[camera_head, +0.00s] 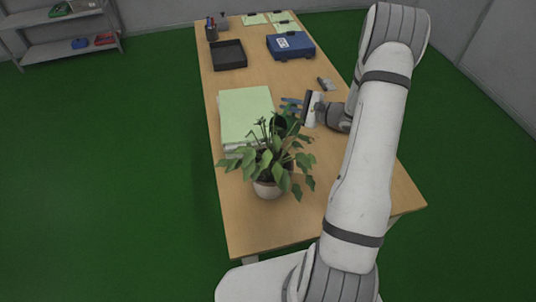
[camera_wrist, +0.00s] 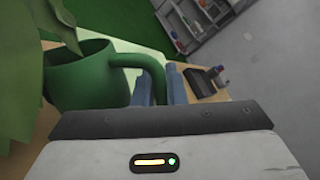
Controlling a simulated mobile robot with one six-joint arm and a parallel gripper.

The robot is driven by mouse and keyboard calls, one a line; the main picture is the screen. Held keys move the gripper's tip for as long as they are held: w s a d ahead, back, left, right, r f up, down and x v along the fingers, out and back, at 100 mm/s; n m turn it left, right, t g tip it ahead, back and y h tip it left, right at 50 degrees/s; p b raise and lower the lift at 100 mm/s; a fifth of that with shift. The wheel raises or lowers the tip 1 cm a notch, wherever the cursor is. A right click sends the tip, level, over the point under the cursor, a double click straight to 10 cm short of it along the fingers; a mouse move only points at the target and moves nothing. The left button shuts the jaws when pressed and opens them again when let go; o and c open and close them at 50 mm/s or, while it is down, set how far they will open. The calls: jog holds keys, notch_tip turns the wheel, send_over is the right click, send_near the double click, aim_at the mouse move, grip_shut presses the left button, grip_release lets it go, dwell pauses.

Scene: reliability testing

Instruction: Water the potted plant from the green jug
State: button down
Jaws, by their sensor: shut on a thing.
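The potted plant (camera_head: 268,160) has broad green leaves and a pale pot (camera_head: 267,190), and stands upright on the near part of the table. The green jug (camera_head: 291,123) is just behind the leaves and partly hidden by them. In the wrist view the jug (camera_wrist: 85,82) fills the left side, with its rim and hollow inside showing and leaves (camera_wrist: 20,70) overlapping it. My gripper (camera_head: 292,105) reaches in from the right. It is shut on the jug's handle, which passes between the blue-grey fingers (camera_wrist: 161,88). I cannot tell how far the jug is tilted or whether water flows.
A stack of pale green paper (camera_head: 243,112) lies left of the jug. Farther back are a black tray (camera_head: 229,56), a blue case (camera_head: 291,47) and a pen cup (camera_head: 211,33). A small grey object (camera_head: 326,84) lies near the right edge. The table's front left is bare.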

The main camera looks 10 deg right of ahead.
aim_at(288, 119)
jog(key=shift+s+a+f+n, duration=0.2)
jog(key=shift+f+n, duration=0.2)
jog(key=shift+s+a+n, duration=0.2)
jog(key=shift+a+n, duration=0.05)
jog(key=shift+n, duration=0.15)
jog(key=shift+s+a, duration=0.2)
jog(key=shift+a, duration=0.05)
jog(key=shift+s+a, duration=0.4)
jog(key=shift+a, duration=0.05)
jog(key=shift+s+a, duration=0.15)
dwell(0.4)
jog(key=shift+s+a+r+n+h, duration=0.3)
jog(key=shift+a+n+h, duration=0.1)
jog(key=shift+n, duration=0.3)
dwell(1.7)
